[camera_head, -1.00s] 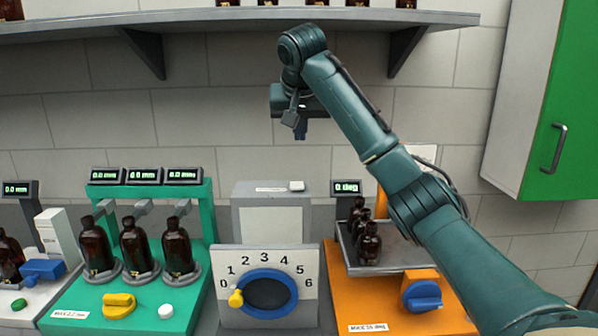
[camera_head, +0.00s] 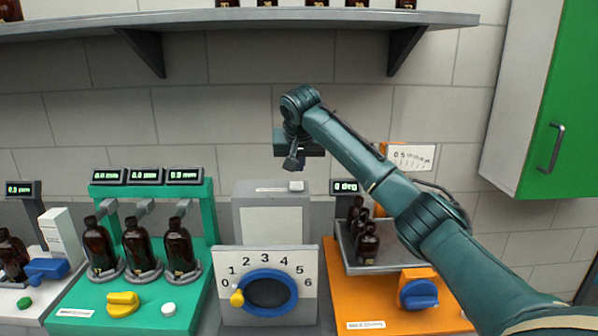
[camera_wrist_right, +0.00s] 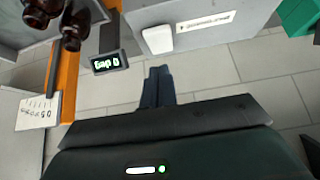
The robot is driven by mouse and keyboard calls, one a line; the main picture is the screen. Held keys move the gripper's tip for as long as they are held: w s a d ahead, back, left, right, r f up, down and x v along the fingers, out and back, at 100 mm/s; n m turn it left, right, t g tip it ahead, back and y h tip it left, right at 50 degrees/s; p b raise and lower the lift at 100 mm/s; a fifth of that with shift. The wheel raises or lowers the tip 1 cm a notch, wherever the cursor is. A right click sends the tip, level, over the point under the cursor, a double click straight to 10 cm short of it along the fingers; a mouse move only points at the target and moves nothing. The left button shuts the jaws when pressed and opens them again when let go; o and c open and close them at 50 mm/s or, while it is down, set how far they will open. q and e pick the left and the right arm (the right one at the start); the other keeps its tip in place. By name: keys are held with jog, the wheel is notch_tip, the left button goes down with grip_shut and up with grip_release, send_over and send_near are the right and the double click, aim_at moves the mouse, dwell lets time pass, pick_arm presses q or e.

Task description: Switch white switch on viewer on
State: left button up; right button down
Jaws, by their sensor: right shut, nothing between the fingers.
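The viewer (camera_head: 272,222) is a grey box with a pale front panel, standing behind the numbered dial panel. Its white switch (camera_head: 296,186) sits on the top right of the box. The switch also shows in the right wrist view (camera_wrist_right: 158,39), beside a white label strip. My right gripper (camera_head: 292,165) is above the switch in the head view, apart from it. Its blue fingertips (camera_wrist_right: 158,80) are shut and empty, pointing toward the switch in the wrist view with a gap between. My left gripper is not in view.
The dial panel (camera_head: 307,260) stands in front of the viewer. An orange shaker (camera_head: 345,311) with several amber bottles is to the right, with a small display (camera_head: 345,187). A green station (camera_head: 208,222) with three bottles is left. A shelf (camera_head: 250,20) runs above.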

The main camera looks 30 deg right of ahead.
aim_at(299, 186)
jog(key=shift+s+a+f, duration=0.1)
jog(key=shift+s+f, duration=0.05)
jog(key=shift+f, duration=0.6)
jog(key=shift+s+a+f, duration=0.1)
jog(key=shift+s+f, duration=0.05)
jog(key=shift+f, duration=0.6)
jog(key=shift+f+t+b, duration=0.4)
jog(key=shift+f+b, duration=0.3)
jog(key=shift+b, duration=0.3)
jog(key=shift+s+f+t+h+b, duration=0.15)
jog(key=shift+f+t+h+b, duration=0.2)
jog(key=shift+b, duration=0.45)
jog(key=shift+r, duration=0.6)
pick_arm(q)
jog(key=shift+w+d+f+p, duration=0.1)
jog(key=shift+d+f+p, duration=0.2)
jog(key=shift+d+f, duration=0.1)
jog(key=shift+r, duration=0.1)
